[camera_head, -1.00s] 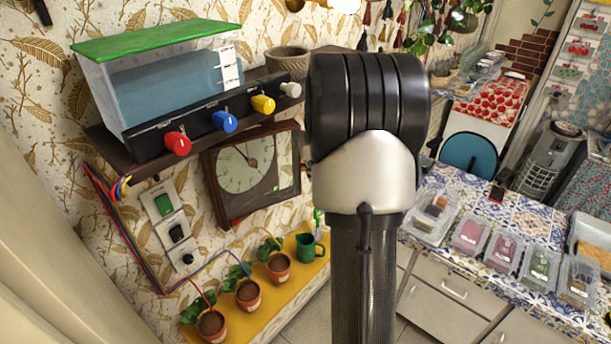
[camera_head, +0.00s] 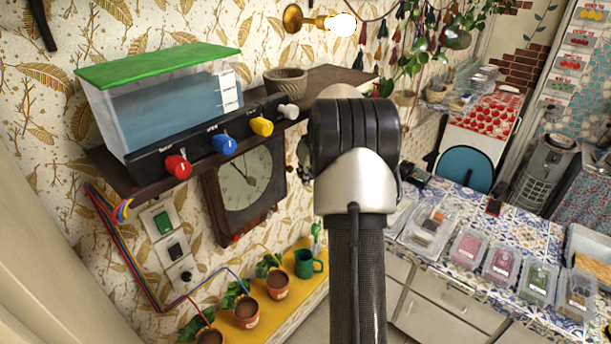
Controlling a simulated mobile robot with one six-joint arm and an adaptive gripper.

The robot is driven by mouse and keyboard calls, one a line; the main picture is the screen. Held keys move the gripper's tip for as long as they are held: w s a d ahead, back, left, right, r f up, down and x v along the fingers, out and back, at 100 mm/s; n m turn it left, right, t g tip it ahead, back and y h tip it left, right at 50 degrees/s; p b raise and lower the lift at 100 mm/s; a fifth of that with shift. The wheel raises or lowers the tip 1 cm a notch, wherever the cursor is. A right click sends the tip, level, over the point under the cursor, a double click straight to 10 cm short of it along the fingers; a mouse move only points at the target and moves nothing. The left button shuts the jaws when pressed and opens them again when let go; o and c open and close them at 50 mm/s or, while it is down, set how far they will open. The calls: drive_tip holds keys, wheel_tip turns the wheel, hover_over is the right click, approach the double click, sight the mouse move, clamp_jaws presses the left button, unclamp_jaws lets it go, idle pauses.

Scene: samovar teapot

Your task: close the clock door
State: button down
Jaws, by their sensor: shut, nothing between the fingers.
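The clock (camera_head: 245,188) hangs on the wall below the shelf, a dark wooden case with a pale round dial. Its door looks swung in close to the case front; I cannot tell whether a narrow gap remains at its right edge. A small dark part that looks like my gripper (camera_head: 304,155) shows at the left side of my arm, just right of the clock. My wrist hides most of it, including the fingertips. I see nothing held, and I cannot tell whether it touches the door.
Above the clock, a shelf (camera_head: 335,84) holds a water tank (camera_head: 165,105) with coloured knobs and a woven pot (camera_head: 286,82). A tiled counter (camera_head: 470,210) with clear boxes stands at right.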

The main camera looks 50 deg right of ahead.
drive_tip(key=s+a+r, duration=0.2)
drive_tip(key=s, duration=0.4)
drive_tip(key=s+a+r, duration=0.1)
drive_tip(key=s+r, duration=0.1)
drive_tip(key=s, duration=0.5)
drive_tip(key=shift+s+a+r, duration=0.25)
drive_tip(key=shift+a+r, duration=0.05)
drive_tip(key=shift+a, duration=0.1)
